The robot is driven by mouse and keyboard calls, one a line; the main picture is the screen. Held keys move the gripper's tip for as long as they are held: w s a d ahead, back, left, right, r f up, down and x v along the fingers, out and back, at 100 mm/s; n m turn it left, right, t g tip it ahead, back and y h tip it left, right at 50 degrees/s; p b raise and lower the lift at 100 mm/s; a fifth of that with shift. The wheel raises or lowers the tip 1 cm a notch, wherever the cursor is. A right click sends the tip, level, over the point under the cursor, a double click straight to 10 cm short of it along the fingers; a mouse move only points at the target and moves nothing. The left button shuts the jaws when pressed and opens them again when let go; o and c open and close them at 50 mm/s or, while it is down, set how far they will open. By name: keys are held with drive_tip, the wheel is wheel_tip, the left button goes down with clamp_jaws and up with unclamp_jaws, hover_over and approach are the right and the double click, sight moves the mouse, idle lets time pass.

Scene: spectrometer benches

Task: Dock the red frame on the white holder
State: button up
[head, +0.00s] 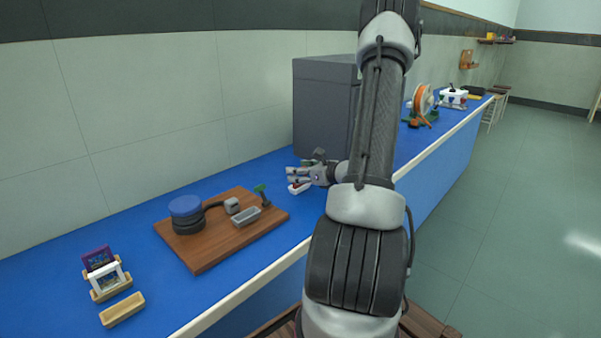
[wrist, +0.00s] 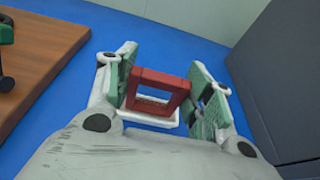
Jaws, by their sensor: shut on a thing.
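The red frame (wrist: 162,79), a small upright rectangle with an open middle, is between the green-padded fingers of my gripper (wrist: 165,72) in the wrist view. My gripper is shut on it. The white holder (wrist: 150,119) shows directly under the red frame, on the blue bench top. I cannot tell whether the frame's lower edge sits in the holder or just above it. In the head view my gripper (head: 292,178) is low over the bench, with the white holder (head: 299,188) just below its fingers. The red frame is mostly hidden there.
A dark grey cabinet (head: 318,105) stands close behind and right of my gripper. A wooden board (head: 222,245) with a blue-topped weight (head: 186,206) and small parts lies to the left. Purple (head: 98,257) and white (head: 106,275) frames stand at far left, near an empty wooden holder (head: 122,310).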

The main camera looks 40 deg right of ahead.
drive_tip(key=shift+f, duration=0.55)
drive_tip(key=o, duration=0.8)
drive_tip(key=shift+v, duration=5.45)
drive_tip(key=shift+s, duration=0.1)
